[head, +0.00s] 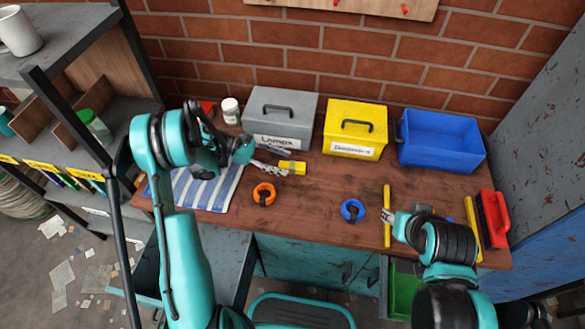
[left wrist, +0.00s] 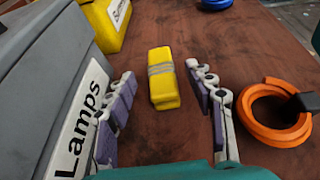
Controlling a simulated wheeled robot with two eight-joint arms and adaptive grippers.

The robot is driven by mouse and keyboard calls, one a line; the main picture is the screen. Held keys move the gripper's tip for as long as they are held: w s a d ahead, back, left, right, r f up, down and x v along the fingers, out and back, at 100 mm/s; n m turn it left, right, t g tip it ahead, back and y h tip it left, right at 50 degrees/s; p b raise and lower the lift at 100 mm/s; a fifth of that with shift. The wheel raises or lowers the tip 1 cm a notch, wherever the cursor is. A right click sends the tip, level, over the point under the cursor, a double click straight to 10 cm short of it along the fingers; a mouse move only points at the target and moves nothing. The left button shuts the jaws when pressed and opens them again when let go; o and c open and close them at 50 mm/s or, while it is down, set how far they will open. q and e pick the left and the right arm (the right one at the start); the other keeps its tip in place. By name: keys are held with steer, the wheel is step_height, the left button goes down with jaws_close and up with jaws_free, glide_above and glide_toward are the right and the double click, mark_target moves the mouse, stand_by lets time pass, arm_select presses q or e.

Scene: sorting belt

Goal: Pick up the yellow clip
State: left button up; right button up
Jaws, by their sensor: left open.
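The yellow piece with grey bands that fits the clip (head: 292,168) lies on the brown table in front of the grey box. It also shows in the left wrist view (left wrist: 165,90), lying between and slightly beyond the finger tips. My left gripper (head: 280,161) is open and empty, its two fingers spread on either side of the piece, apart from it. My right gripper (head: 391,216) is over the table's right part, beside a thin yellow bar (head: 387,205); whether its fingers are open is unclear.
A grey box labelled Lamps (head: 279,118) stands close behind the piece, a yellow box (head: 355,130) and blue bin (head: 440,140) to its right. An orange ring (head: 264,193) and a blue ring (head: 352,210) lie in front. A striped cloth (head: 205,190) lies left.

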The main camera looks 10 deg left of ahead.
mark_target(291, 165)
arm_select(q)
steer(key=b+x, duration=0.1)
steer(key=x, duration=0.3)
steer(key=shift+s+d+f, duration=0.1)
steer(key=shift+c, duration=0.5)
steer(key=c, duration=1)
steer(key=shift+o, duration=0.2)
